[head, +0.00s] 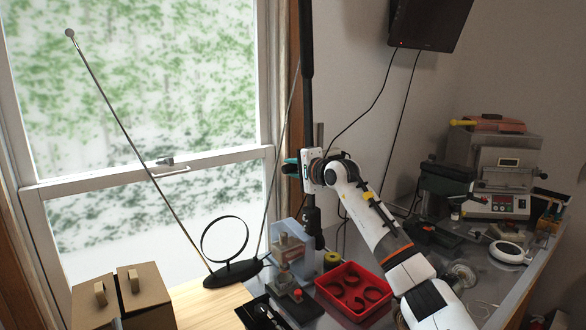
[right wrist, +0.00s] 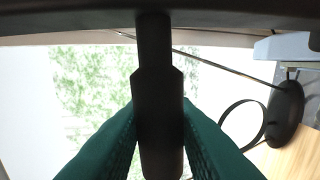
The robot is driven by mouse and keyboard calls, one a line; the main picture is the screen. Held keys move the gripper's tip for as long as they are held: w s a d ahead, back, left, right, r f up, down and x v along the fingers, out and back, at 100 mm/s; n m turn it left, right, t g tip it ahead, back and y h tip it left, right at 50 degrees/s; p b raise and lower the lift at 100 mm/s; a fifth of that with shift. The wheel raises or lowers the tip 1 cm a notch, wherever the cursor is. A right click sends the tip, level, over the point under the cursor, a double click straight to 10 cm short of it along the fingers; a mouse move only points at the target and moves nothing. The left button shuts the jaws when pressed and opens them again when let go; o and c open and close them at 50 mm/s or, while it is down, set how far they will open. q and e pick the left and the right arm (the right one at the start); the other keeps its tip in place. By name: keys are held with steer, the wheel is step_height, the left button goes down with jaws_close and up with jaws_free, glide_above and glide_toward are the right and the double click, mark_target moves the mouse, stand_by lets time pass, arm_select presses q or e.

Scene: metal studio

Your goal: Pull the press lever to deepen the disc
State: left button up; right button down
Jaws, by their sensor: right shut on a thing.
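The black press lever (right wrist: 160,110) runs down the middle of the right wrist view, between the two green fingers of my right gripper (right wrist: 160,135). The fingers are shut on it, one at each side. In the head view my right gripper (head: 291,168) is at the dark upright post (head: 306,60), which seems to belong to the press. I cannot make out the disc in either view. My left gripper is not in view.
A red tray (head: 341,305) with dark rings, a clear blue box (head: 291,243) and a small red-topped device (head: 297,296) are below my right arm. A black ring stand (head: 233,272) with antenna rods and brown boxes (head: 142,290) are at left. A grey machine (head: 505,170) stands at right.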

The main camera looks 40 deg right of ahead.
steer(key=shift+s+f+b, duration=0.3)
steer(key=shift+b, duration=0.2)
steer(key=shift+s+a+b, duration=0.15)
steer(key=shift+s+b, duration=0.6)
steer(key=shift+s, duration=0.15)
steer(key=shift+s+a+b, duration=0.15)
steer(key=shift+s+b, duration=0.6)
steer(key=shift+s, duration=0.1)
steer(key=s+b, duration=0.2)
steer(key=b, duration=0.1)
steer(key=s+f+b, duration=0.1)
steer(key=s+b, duration=0.1)
steer(key=shift+a, duration=0.25)
